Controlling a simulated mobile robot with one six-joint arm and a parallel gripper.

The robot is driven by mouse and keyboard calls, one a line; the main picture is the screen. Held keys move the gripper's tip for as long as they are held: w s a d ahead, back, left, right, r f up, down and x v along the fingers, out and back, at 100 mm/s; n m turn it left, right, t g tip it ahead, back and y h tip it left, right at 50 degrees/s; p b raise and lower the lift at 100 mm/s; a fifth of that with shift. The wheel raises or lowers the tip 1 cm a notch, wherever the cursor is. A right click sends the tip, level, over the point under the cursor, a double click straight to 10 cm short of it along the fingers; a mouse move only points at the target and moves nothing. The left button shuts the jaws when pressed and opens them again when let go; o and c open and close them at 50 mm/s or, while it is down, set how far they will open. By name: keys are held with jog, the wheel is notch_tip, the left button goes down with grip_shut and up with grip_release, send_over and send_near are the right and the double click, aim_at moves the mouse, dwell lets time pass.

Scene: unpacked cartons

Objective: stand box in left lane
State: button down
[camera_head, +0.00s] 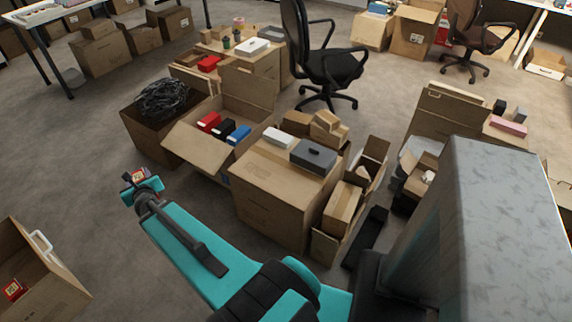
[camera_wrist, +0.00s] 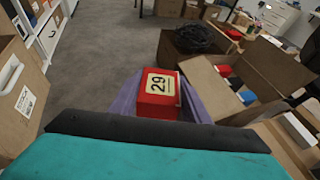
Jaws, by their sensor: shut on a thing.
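A red box with a cream label reading 29 (camera_wrist: 158,95) is held in my gripper (camera_wrist: 160,108), between its purple fingers. In the head view the box (camera_head: 135,174) shows small at the tip of my gripper (camera_head: 142,187), raised above the floor. An open carton (camera_head: 183,143) stands to the right of my gripper, with red (camera_head: 209,122), black (camera_head: 224,130) and blue (camera_head: 239,135) boxes side by side in it. It also shows at the right of the wrist view (camera_wrist: 213,88). I cannot make out marked lanes in it.
A closed carton (camera_head: 270,195) with white and grey boxes on top stands to the right. Another open carton (camera_head: 50,290) at lower left holds a red item (camera_head: 13,290). Clear floor lies between.

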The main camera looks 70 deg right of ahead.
jog(key=shift+s+d, duration=0.1)
jog(key=shift+d, duration=0.1)
jog(key=s+d+f+m+g+h+b, duration=0.3)
jog(key=s+d+b, duration=0.3)
jog(key=d, duration=0.4)
jog(key=s+d+f+m+g+h+b, duration=0.2)
jog(key=s+d+f+m+g+b, duration=0.15)
jog(key=s+d, duration=0.55)
jog(key=s+d+f+m+g+b, duration=0.2)
jog(key=s+d, duration=0.4)
jog(key=s, duration=0.4)
jog(key=s+d+f+m+g+b, duration=0.3)
jog(key=s+d+m+g+b, duration=0.2)
jog(key=s, duration=0.4)
jog(key=shift+s+d+f+m+g+h+b, duration=0.2)
jog(key=shift+s+d+m+g+h+b, duration=0.15)
jog(key=shift+d+g, duration=0.25)
jog(key=shift+d, duration=0.1)
jog(key=d+f, duration=0.1)
jog(key=d, duration=1.5)
jog(key=shift+f, duration=0.25)
jog(key=shift+s, duration=0.1)
